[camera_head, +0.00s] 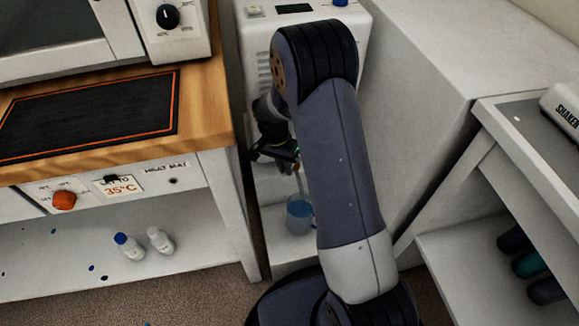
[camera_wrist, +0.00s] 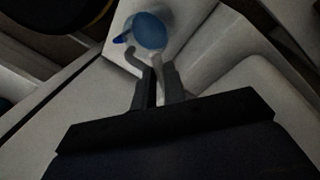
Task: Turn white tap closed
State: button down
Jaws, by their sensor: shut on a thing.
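My gripper (camera_head: 284,152) is in front of the white dispenser machine (camera_head: 258,40), below its top panel, and is partly covered by my arm in the head view. In the wrist view, its dark fingers (camera_wrist: 157,75) are close together, shut on what seems to be the white tap. The tap itself is mostly hidden by the fingers, so its turn angle cannot be told. A clear jug with blue liquid (camera_head: 299,214) stands below on the machine's base. It also shows beyond the fingertips in the wrist view (camera_wrist: 150,32). A thin pale line runs down to the jug.
A wooden bench (camera_head: 210,120) with a black heat mat (camera_head: 90,115) is at left. A pale cabinet (camera_head: 420,70) is close on the right, then a shelf unit (camera_head: 490,240) with dark bottles.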

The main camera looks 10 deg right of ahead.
jog(key=shift+w+a+m+g+y+p, duration=0.25)
jog(key=shift+w+m, duration=0.2)
jog(key=shift+m, duration=0.5)
jog(key=shift+w+a+m+g+y+p, duration=0.1)
jog(key=shift+w+a+m, duration=0.25)
jog(key=shift+m, duration=0.6)
jog(key=c, duration=1.5)
grip_release()
jog(key=shift+r, duration=0.15)
notch_tip(320, 180, up, 10)
jog(key=p, duration=0.2)
jog(key=shift+p, duration=0.3)
